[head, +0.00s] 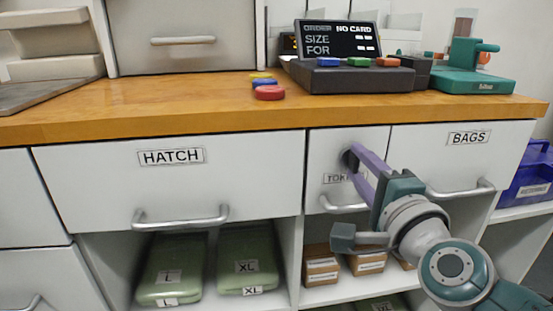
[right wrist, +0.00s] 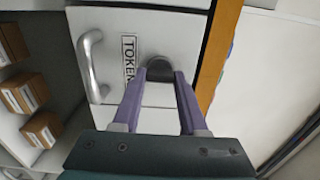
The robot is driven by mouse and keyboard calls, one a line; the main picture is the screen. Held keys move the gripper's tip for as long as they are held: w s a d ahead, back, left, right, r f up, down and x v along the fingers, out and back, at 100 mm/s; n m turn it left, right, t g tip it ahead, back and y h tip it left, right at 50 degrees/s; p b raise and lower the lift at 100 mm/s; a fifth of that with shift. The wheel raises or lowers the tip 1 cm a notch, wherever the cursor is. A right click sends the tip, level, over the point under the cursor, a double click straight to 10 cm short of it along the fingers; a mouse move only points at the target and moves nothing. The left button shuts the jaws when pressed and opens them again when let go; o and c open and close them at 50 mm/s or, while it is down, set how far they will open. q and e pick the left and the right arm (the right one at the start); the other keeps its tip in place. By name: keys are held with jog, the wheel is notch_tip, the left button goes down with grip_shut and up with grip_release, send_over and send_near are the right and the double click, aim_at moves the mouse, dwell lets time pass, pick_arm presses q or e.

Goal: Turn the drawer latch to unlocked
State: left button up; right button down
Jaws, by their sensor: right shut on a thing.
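The drawer latch is a dark round knob (right wrist: 160,69) on the white drawer (head: 330,150) labelled TOKEN. My right gripper (right wrist: 159,80) has its two purple fingers closed around the knob, one on each side, in the right wrist view. In the head view, my right gripper (head: 352,156) reaches up to the drawer front and its fingers cover most of the latch and part of the label. Which way the latch is turned cannot be told. My left gripper is not in view.
The TOKEN drawer's bar handle (right wrist: 90,65) is beside the latch. A HATCH drawer (head: 250,180) is to the left and a BAGS drawer (head: 430,150) to the right. The wooden counter (head: 180,108) overhangs above. Small boxes (head: 320,268) sit on the shelf below.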

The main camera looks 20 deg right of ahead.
jog(key=shift+c, duration=2.2)
grip_release()
jog(key=p+v, duration=0.1)
jog(key=v, duration=0.9)
jog(key=shift+w, duration=0.1)
